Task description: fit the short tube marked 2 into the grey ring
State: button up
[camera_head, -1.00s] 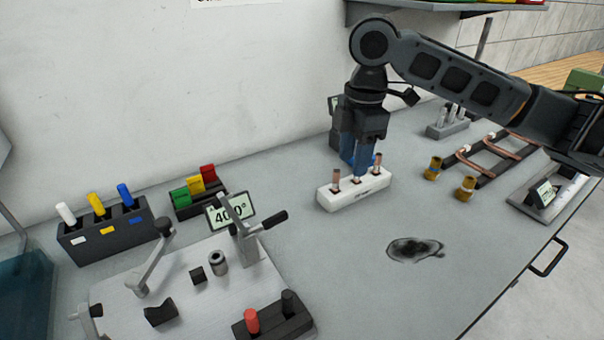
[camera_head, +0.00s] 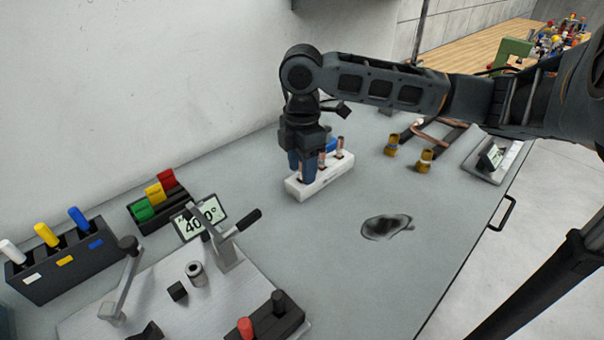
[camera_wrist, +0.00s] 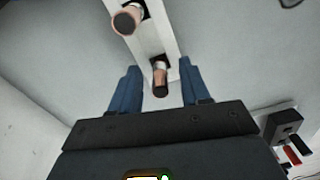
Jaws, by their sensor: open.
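A white block (camera_head: 325,182) on the table holds short copper tubes upright. Two of them, a middle tube (camera_head: 322,160) and a right tube (camera_head: 340,146), show in the head view; my gripper hides the left end. My gripper (camera_head: 308,168) points down over that end, blue fingers apart. In the wrist view one tube (camera_wrist: 160,76) stands between my open fingers (camera_wrist: 160,92), with gaps on both sides, and another tube (camera_wrist: 127,20) stands beyond. I cannot read any number on the tubes. A grey ring-like hollow cylinder (camera_head: 195,273) stands upright on the metal fixture plate at front left.
The fixture plate (camera_head: 130,312) carries levers and a "40.0°" display (camera_head: 198,218). Racks with coloured pieces stand along the wall at left. Brass fittings (camera_head: 425,160) and a copper tube frame stand at right. A dark stain (camera_head: 386,227) marks otherwise clear table.

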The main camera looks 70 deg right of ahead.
jog(key=shift+f, duration=0.15)
grip_shut()
dwell(0.4)
jog(key=shift+r, duration=0.65)
notch_tip(320, 180, up, 2)
jog(key=shift+r+b, duration=0.25)
jog(key=shift+b, duration=0.15)
jog(key=s+d+r+b, duration=0.2)
jog(key=s+d+r, duration=0.4)
jog(key=s, duration=0.4)
jog(key=shift+d+r, duration=0.2)
jog(key=shift+r, duration=0.45)
